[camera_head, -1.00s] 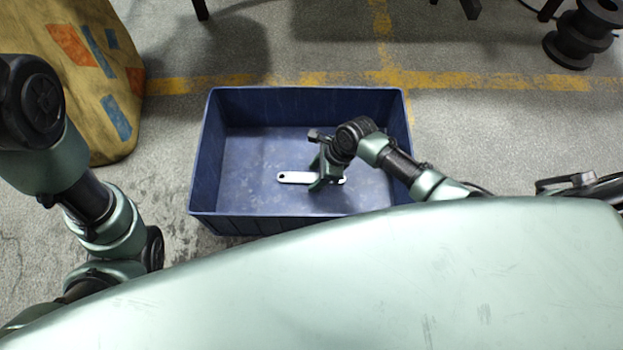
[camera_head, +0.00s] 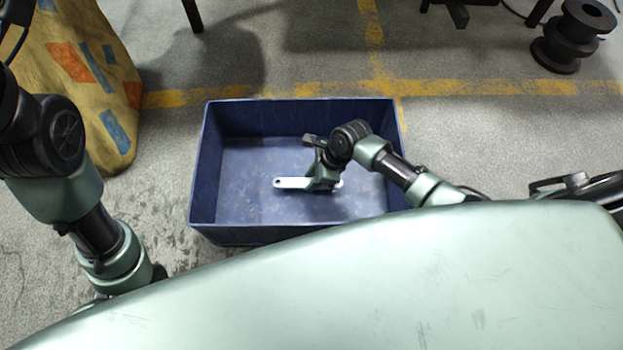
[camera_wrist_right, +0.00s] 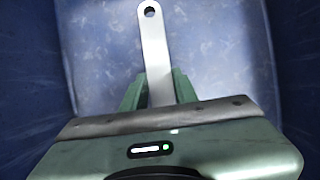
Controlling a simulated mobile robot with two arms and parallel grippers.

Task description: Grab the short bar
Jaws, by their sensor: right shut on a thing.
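The short bar (camera_head: 291,183) is a flat, pale metal strip with a round hole near its end. It is inside the blue crate (camera_head: 240,235), with its left part sticking out from my right gripper (camera_head: 320,187) and a small bit showing on the other side. In the right wrist view the bar (camera_wrist_right: 153,45) runs up from between the green fingers of my right gripper (camera_wrist_right: 158,92), which are shut on its middle. I cannot tell whether the bar touches the crate floor. My left arm comes in from the left; its gripper is out of view.
The crate walls stand around my right gripper, and the crate floor to the left is bare. A yellow-brown block with coloured patches (camera_head: 75,80) stands at the upper left. A black spool (camera_head: 573,38) stands at the upper right. Yellow lines cross the grey floor.

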